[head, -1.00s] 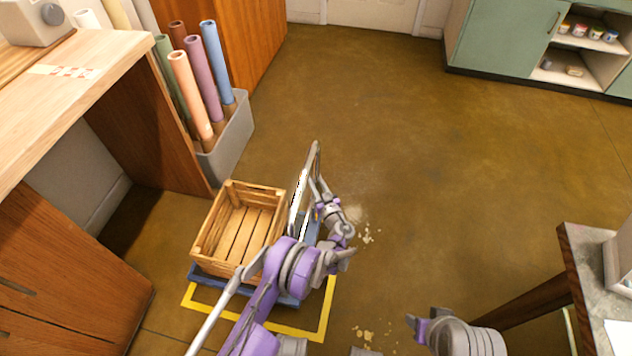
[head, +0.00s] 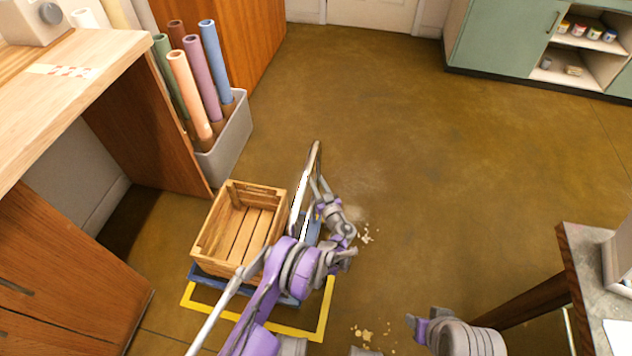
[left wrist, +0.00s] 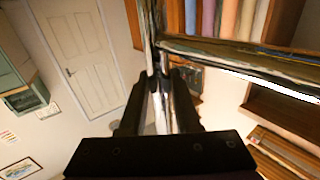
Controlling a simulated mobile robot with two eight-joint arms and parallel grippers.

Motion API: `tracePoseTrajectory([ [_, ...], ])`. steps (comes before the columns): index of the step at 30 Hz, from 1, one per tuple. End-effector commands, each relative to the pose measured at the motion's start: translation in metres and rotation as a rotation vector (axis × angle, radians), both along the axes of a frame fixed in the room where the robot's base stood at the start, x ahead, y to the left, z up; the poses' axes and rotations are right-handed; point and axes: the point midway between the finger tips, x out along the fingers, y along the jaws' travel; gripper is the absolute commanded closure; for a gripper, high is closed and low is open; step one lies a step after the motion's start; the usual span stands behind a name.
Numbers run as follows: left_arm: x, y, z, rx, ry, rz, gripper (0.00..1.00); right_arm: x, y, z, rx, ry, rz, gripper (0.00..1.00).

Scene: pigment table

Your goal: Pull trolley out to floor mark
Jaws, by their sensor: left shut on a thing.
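The trolley has a low blue deck (head: 208,284) with a slatted wooden crate (head: 203,238) on it and a tall pale metal handle (head: 312,160). The floor mark is a yellow outline (head: 327,312). It shows along the near side of the deck and at its right, and the deck covers or hides its far part. My left gripper (head: 318,187) is at the handle, right of the crate. In the left wrist view its fingers (left wrist: 160,85) are shut on the metal handle bar (left wrist: 158,50). My left arm hides part of the deck and handle.
A grey bin (head: 232,135) of coloured rolls stands beyond the crate, beside a wooden bench (head: 120,60) on the left. A table corner (head: 570,240) is at the right. Pale crumbs (head: 365,235) lie on the floor. The middle floor is clear.

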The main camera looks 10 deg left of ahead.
Motion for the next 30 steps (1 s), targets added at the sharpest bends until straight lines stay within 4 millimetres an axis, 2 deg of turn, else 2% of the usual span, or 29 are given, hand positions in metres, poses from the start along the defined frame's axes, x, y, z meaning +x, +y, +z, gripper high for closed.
tracePoseTrajectory([
  [6, -0.0007, -0.0088, -0.0009, -0.002, 0.001, 0.000, 1.00, 0.0006, 0.0000, -0.0033, 0.000, 0.001, 0.000, 0.50],
  [16, -0.0008, -0.0087, -0.0002, -0.001, 0.000, 0.003, 1.00, 0.0006, 0.0000, -0.0034, 0.000, 0.001, 0.000, 0.50],
  [17, -0.0009, -0.0088, -0.0002, -0.001, 0.000, 0.003, 0.64, 0.0006, 0.0000, -0.0034, 0.000, 0.001, 0.000, 0.50],
  [21, -0.0008, -0.0091, -0.0003, -0.001, 0.000, 0.002, 0.39, 0.0005, 0.0000, -0.0035, 0.000, 0.001, 0.000, 0.50],
  [22, -0.0007, -0.0092, -0.0003, -0.001, 0.000, 0.002, 0.34, 0.0005, 0.0000, -0.0035, 0.000, 0.001, 0.000, 0.50],
  [30, -0.0010, -0.0098, -0.0002, -0.001, 0.000, 0.001, 0.34, 0.0006, 0.0000, -0.0033, 0.000, 0.001, 0.000, 0.50],
])
